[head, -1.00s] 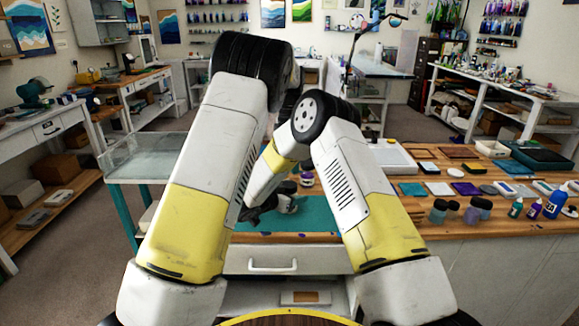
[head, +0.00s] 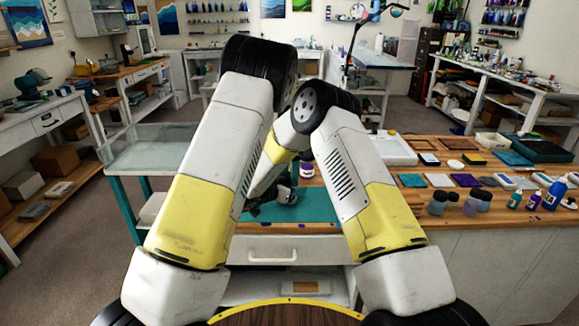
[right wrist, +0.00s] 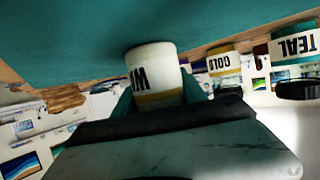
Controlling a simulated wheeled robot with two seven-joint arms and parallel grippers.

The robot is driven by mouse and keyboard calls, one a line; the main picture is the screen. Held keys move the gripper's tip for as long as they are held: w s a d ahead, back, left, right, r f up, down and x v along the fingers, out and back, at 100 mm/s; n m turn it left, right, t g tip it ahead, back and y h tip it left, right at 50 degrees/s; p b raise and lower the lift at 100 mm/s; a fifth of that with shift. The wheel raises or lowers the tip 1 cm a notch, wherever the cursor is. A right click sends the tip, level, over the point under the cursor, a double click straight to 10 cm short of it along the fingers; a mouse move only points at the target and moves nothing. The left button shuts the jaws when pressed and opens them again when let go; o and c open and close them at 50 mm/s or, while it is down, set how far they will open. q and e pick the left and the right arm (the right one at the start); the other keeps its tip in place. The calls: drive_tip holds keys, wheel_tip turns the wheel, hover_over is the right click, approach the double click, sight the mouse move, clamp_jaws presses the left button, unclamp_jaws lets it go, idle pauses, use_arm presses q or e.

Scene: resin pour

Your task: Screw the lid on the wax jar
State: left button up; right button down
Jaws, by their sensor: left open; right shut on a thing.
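In the right wrist view, which is upside down, the wax jar (right wrist: 152,72) is white with dark lettering and a yellowish band. My right gripper (right wrist: 155,103) is shut on it, fingers on either side. The jar is at or close to the teal mat (right wrist: 60,40); I cannot tell if it touches. Its top is hidden behind the gripper. In the head view, my right gripper (head: 256,207) is low over the mat (head: 318,205), partly hidden by my arms, beside a small greyish shape. My left gripper is hidden behind my arms. I cannot make out the lid.
Jars marked gold (right wrist: 224,62) and teal (right wrist: 293,48) stand near the wax jar. A purple-banded jar (head: 306,170) stands behind the mat. Several jars, bottles and coloured tiles crowd the bench's right side. A clear-topped cart (head: 150,150) stands at left.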

use_arm(q)
drive_tip(key=shift+c, duration=0.2)
clamp_jaws()
drive_tip(key=m, duration=0.3)
drive_tip(key=shift+o, duration=0.7)
unclamp_jaws()
